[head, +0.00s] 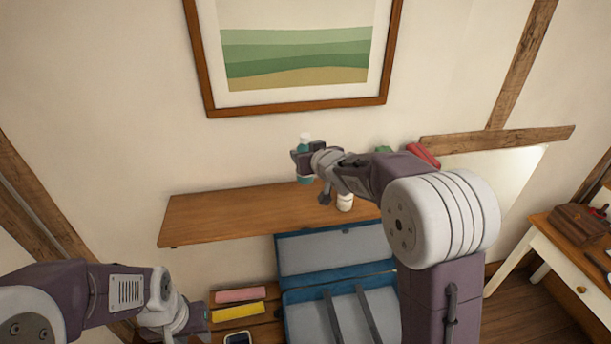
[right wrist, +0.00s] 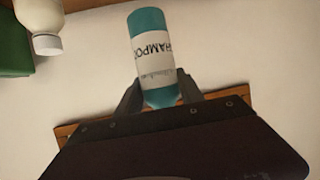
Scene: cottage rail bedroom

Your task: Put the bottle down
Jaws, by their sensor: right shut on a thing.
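A teal shampoo bottle with a white label and white cap (head: 304,174) is at the wooden wall shelf (head: 215,215). It also shows in the right wrist view (right wrist: 153,55), between the two fingers. My right gripper (head: 306,158) is shut on the bottle; in the right wrist view its fingers (right wrist: 158,92) press on both sides. In the head view the bottle looks upright over the shelf; I cannot tell whether its base touches the board. My left gripper (head: 175,325) is low at the left, and its fingers are hidden or too unclear to read.
A white bottle (head: 345,202) stands on the shelf beside my right arm. A green thing (head: 384,150) and a red one (head: 424,154) show behind the arm. Below are an open blue case (head: 295,255), pink and yellow blocks (head: 240,295) and a phone. The shelf's left part is clear.

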